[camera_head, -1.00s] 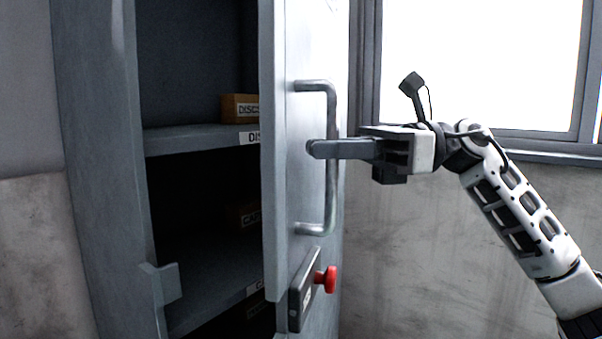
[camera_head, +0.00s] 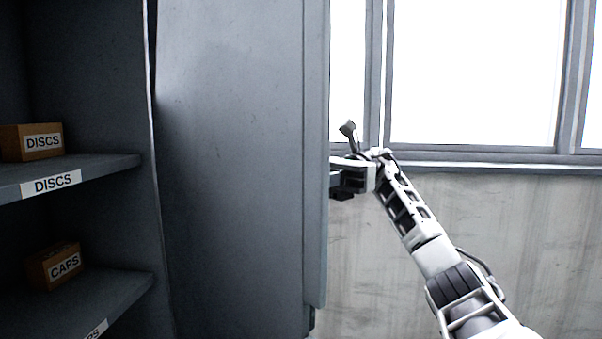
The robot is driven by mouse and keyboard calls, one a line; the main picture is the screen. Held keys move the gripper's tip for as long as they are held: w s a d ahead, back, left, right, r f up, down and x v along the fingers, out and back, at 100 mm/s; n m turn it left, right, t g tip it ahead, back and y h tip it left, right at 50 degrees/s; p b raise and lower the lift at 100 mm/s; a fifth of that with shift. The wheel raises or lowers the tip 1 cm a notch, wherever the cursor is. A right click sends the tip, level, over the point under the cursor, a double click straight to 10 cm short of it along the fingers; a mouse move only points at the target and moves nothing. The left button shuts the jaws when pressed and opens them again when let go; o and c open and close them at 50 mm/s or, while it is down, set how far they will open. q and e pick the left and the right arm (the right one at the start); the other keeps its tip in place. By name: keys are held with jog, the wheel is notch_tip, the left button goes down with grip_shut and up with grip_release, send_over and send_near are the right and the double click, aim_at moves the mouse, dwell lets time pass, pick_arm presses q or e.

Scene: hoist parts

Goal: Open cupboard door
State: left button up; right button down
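The grey cupboard door (camera_head: 235,170) stands swung wide open on the right side of the cupboard, with its inner face toward me. Its handle is hidden behind the door. My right gripper (camera_head: 336,182) is at the door's outer side, just past its free edge. Its fingertips are hidden behind the door, so its grip on the handle cannot be seen. My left gripper is not in view.
A window (camera_head: 475,75) and a bare concrete wall (camera_head: 520,230) lie behind my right arm.

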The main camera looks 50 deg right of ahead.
jog(key=shift+d, duration=0.3)
jog(key=c, duration=1.5)
grip_release()
jog(key=shift+r, duration=0.1)
